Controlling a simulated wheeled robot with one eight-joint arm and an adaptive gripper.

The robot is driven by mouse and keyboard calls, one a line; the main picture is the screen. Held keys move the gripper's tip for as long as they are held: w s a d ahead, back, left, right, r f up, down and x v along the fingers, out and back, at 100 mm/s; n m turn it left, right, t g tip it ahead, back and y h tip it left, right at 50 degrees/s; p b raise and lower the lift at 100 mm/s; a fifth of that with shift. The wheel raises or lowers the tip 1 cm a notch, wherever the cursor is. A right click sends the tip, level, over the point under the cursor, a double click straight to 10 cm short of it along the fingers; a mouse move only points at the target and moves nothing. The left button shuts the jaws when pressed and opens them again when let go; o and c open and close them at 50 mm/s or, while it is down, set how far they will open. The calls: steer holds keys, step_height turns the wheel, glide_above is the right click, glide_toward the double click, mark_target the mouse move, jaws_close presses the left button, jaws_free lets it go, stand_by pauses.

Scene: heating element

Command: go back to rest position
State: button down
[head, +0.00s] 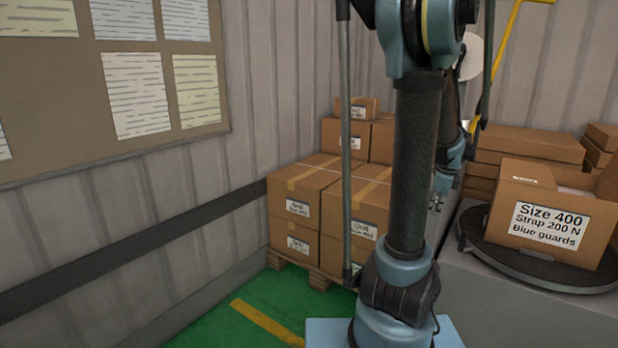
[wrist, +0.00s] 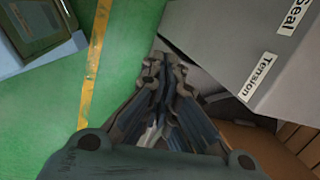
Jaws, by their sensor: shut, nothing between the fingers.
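My gripper (wrist: 165,75) is shut and empty in the wrist view, its fingertips together. It points down over the green floor, beside a grey cabinet with labels "Seal" and "Tension" (wrist: 235,55). In the head view my arm stands upright in the middle and hides part of the scene behind it. Only a small part of my gripper shows there, beside the arm near the cardboard boxes, and its fingers are hard to make out.
Cardboard boxes (head: 300,185) stand on a pallet by the wall. An open box labelled "Size 400" (head: 550,215) sits on a dark round turntable (head: 540,270) at right. A notice board (head: 60,90) hangs at left. Green floor (head: 255,305) with a yellow line is clear at lower left.

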steer(key=s+a+f+n, duration=0.2)
steer(key=s+a+n, duration=0.7)
steer(key=a+n, duration=0.2)
steer(key=s+a+f+n, duration=0.1)
steer(key=s+a+n, duration=0.9)
steer(key=a+n, duration=0.1)
steer(key=shift+a+f+n, duration=0.4)
steer(key=shift+n, duration=0.4)
steer(key=shift+s, duration=0.2)
